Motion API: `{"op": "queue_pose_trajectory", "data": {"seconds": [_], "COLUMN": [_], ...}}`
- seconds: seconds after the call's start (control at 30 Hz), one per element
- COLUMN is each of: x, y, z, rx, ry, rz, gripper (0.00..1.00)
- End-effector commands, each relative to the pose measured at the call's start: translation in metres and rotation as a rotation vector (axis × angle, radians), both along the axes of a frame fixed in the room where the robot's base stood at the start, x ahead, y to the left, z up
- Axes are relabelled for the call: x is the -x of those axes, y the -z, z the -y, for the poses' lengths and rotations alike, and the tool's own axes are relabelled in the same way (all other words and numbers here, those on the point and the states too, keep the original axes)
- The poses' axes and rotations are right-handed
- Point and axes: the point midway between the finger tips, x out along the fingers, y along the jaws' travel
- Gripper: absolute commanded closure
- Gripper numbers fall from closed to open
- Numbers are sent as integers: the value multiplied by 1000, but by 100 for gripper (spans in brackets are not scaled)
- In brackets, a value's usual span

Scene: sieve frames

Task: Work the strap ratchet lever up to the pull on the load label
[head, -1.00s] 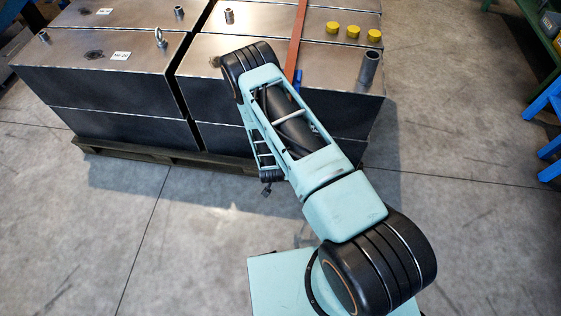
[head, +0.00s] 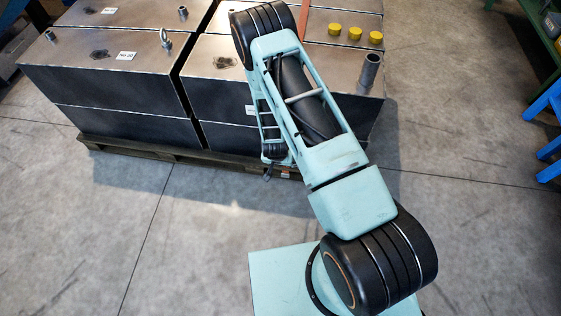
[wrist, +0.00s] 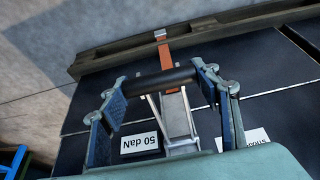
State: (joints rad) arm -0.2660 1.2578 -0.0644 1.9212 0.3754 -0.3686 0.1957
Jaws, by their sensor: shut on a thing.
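In the wrist view, my gripper (wrist: 160,86) has its two jaws at either end of a black round grip, the handle of the ratchet lever (wrist: 163,81), and is shut on it. Thin metal side bars run from the grip down to the grey metal ratchet body (wrist: 176,118). An orange strap (wrist: 168,60) runs from beyond the grip to a metal hook on the pallet edge. The load label (wrist: 141,142), reading "50 daN" upside down, lies left of the ratchet. In the head view, my arm hides the ratchet; a bit of the strap (head: 304,18) shows.
Dark steel boxes (head: 110,95) stand on a wooden pallet (head: 140,148). A pipe stub (head: 369,70) and yellow caps (head: 355,33) stick up at the right. Blue steps (head: 545,110) stand far right. The floor at left is clear.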

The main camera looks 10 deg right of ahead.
Motion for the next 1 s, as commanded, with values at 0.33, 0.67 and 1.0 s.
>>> {"op": "queue_pose_trajectory", "data": {"seconds": [0.33, 0.67, 1.0], "x": [-10, -5, 4], "y": [-5, -2, -28], "z": [3, 1, -2], "rx": [3, 2, 1], "ry": [3, 1, 1], "rz": [23, 12, 12], "gripper": [35, 25, 25]}}
